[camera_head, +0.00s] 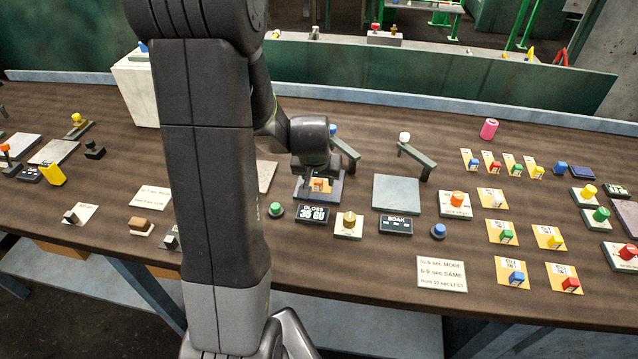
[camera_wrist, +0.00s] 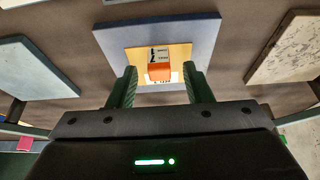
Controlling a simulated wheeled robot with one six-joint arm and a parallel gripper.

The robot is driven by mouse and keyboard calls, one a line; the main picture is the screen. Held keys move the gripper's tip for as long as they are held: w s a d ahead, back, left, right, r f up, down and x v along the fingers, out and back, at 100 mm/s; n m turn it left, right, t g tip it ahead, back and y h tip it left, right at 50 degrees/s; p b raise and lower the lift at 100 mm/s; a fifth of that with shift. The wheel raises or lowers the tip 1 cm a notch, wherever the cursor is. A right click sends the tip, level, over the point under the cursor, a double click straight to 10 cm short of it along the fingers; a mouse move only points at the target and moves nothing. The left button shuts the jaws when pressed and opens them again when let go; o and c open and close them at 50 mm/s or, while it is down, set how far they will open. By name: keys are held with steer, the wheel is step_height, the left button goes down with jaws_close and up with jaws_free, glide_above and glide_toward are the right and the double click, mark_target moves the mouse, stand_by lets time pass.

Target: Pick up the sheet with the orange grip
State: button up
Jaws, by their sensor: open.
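The sheet with the orange grip (camera_head: 320,185) lies on a dark blue-grey plate (camera_head: 301,195) behind the GLOSS display. In the wrist view the yellow sheet (camera_wrist: 181,52) carries the orange grip (camera_wrist: 159,72), with a white label with black marks behind it. My gripper (camera_wrist: 160,86) is open, one finger on each side of the orange grip with gaps between. In the head view my gripper (camera_head: 318,172) is over the plate, and my arm hides part of the area. Whether the fingertips are level with the grip I cannot tell.
A grey plate (camera_head: 396,194) lies right of the gripper, with a lever (camera_head: 417,154) behind it. The GLOSS display (camera_head: 313,214), green button (camera_head: 276,210) and gold knob (camera_head: 349,220) stand in front. Several other gripped sheets, such as the blue-gripped one (camera_head: 513,273), lie to the right.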

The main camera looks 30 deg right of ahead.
jaws_close()
steer(key=shift+r, duration=0.15)
